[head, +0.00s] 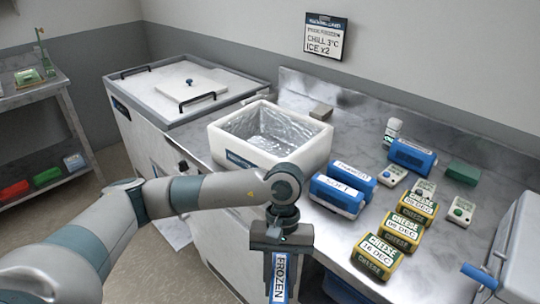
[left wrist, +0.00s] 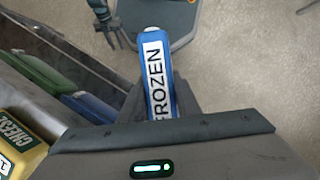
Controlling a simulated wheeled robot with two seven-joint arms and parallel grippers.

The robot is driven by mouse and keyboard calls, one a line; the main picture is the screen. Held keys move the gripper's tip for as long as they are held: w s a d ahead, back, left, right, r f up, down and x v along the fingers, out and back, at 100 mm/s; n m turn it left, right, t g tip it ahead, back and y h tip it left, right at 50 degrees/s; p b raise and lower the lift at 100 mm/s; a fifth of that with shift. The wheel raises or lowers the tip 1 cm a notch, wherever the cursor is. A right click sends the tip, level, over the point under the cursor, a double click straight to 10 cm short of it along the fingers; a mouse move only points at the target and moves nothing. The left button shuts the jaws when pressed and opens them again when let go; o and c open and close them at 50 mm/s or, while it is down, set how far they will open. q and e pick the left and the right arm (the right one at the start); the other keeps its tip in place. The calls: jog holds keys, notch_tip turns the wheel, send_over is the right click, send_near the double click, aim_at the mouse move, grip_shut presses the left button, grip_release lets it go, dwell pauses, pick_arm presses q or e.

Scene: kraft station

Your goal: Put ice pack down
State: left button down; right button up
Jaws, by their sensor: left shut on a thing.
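The ice pack (head: 280,280) is blue with a white label reading FROZEN. It hangs on edge below my left gripper (head: 280,250), which is shut on it in front of the steel counter's (head: 335,270) near edge. In the left wrist view the ice pack (left wrist: 157,75) sticks out from between the fingers of my left gripper (left wrist: 158,105), over the floor. My right gripper does not show in the head view.
An open, foil-lined white box (head: 270,137) stands on the counter. Several cheese blocks (head: 376,256), small white devices (head: 461,210), another blue pack (head: 412,156) and a green block (head: 463,172) stand at the right. A lidded chest (head: 188,85) is at the left.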

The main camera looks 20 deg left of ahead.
pick_arm(q)
jog(key=a+f+m+y, duration=0.1)
jog(key=a+f+m, duration=0.3)
jog(key=f, duration=0.3)
jog(key=shift+a+g, duration=0.3)
jog(key=shift+a, duration=0.55)
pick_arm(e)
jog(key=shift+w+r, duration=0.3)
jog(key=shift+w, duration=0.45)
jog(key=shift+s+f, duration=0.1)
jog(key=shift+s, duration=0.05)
